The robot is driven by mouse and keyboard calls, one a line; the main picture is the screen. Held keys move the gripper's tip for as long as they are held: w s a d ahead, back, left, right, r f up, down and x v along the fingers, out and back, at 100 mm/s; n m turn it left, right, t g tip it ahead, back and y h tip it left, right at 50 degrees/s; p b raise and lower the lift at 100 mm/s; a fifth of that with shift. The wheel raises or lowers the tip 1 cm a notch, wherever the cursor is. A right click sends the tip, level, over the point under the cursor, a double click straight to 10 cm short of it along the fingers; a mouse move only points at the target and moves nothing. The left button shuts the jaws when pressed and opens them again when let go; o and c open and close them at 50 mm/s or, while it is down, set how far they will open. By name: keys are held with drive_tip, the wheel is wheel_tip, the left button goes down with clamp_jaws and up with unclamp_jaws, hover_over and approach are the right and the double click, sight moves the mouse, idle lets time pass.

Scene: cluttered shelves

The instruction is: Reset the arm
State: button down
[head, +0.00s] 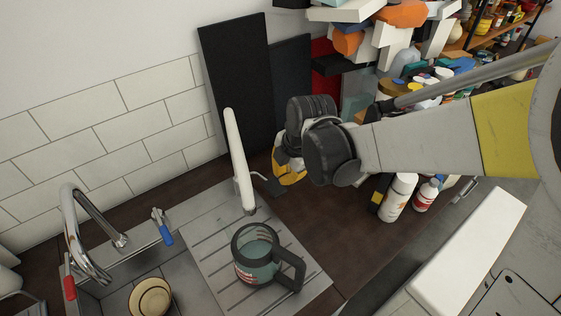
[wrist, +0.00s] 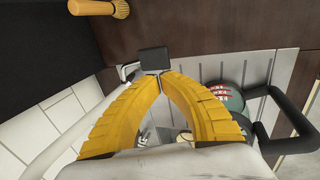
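My gripper (head: 284,178) hangs over the counter beside the sink, its yellow fingers pointing down and to the left. In the wrist view its two fingers (wrist: 161,75) come together at the tips. A small dark block (wrist: 153,60) shows right at the tips. In the head view this dark block (head: 270,186) lies close to the fingertips, beside the base of a tall white post (head: 238,160). I cannot tell whether the tips touch the block. My arm reaches in from the right.
A green mug with a black handle (head: 257,262) stands on the grey drainboard (head: 205,250). A chrome faucet (head: 75,225) and a bowl (head: 150,298) are at the left. White and red bottles (head: 398,197) stand right of the gripper. Dark boards (head: 238,90) lean on the wall; stacked clutter fills the back right.

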drive_tip(key=shift+d, duration=0.1)
idle(0.3)
drive_tip(key=s+d+r+m+t+h+b, duration=0.1)
drive_tip(key=s+d+r+m+t, duration=0.1)
drive_tip(key=s+d+m, duration=0.5)
drive_tip(key=s+d+r+m+t+h+b, duration=0.1)
drive_tip(key=s+d+r+m, duration=0.4)
drive_tip(key=m, duration=1.2)
drive_tip(key=s+d+t+b, duration=0.1)
drive_tip(key=s+d, duration=0.1)
drive_tip(key=d, duration=0.2)
drive_tip(key=shift+s+m, duration=0.25)
drive_tip(key=shift+m, duration=0.15)
